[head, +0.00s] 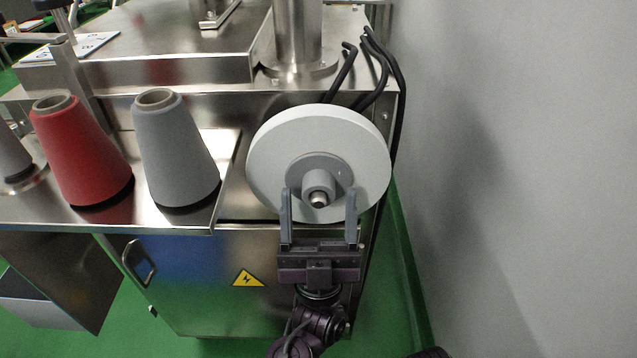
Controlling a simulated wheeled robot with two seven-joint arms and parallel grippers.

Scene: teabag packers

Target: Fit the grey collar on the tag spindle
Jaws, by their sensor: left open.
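The tag spindle (318,199) shows as a short metal tip at the centre of a large white reel (272,150) on the front of the steel machine. The grey collar (319,178), a flat flange with a round hub, is around the spindle and lies against the reel's face, with the metal tip sticking out of the hub. My left gripper (318,207) is open, its two grey fingers pointing up on either side of the hub, apart from it and empty. Whether the collar sits fully flush cannot be told. My right gripper is not in view.
A red thread cone (80,155) and a grey thread cone (172,150) stand on a steel shelf (150,217) left of the reel. Black cables (398,110) hang behind the reel. A bare wall (520,180) closes the right side. A cabinet handle (137,263) protrudes below the shelf.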

